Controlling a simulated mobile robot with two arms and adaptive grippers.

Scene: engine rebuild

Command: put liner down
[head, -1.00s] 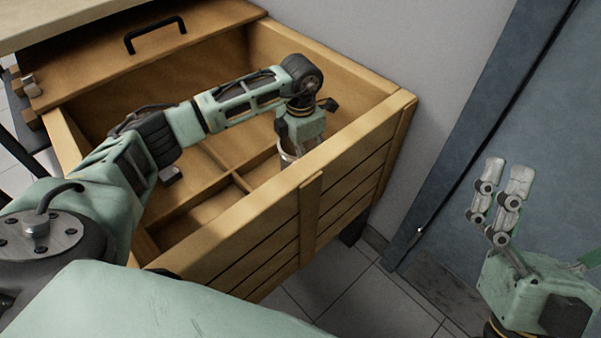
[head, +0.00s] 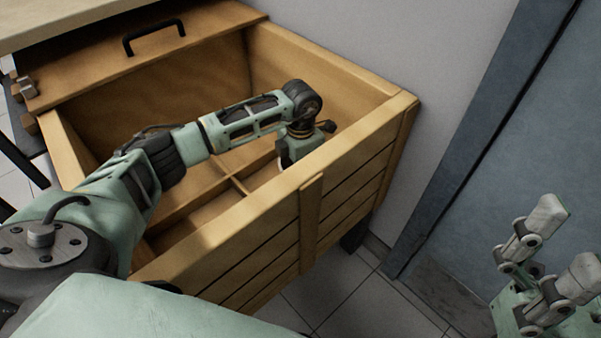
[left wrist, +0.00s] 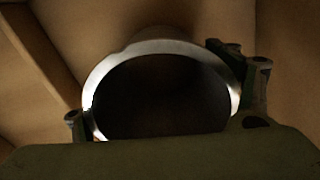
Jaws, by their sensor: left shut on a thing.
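The liner (left wrist: 165,47) is a shiny metal ring with a dark bore, seen from above in the left wrist view. My left gripper (left wrist: 168,100) is shut on it, with a finger showing at each side of its rim. In the head view my left gripper (head: 292,150) reaches down inside the wooden crate (head: 250,235), near its front right wall. I cannot tell whether the liner touches the crate floor. My right gripper (head: 566,243) is empty and open, outside the crate at the lower right.
Low wooden dividers (head: 240,184) split the crate floor into compartments. A wooden panel with a black handle (head: 155,37) is at the crate's back left. A blue-grey door (head: 500,130) stands to the right. Tiled floor (head: 345,300) is free in front of the crate.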

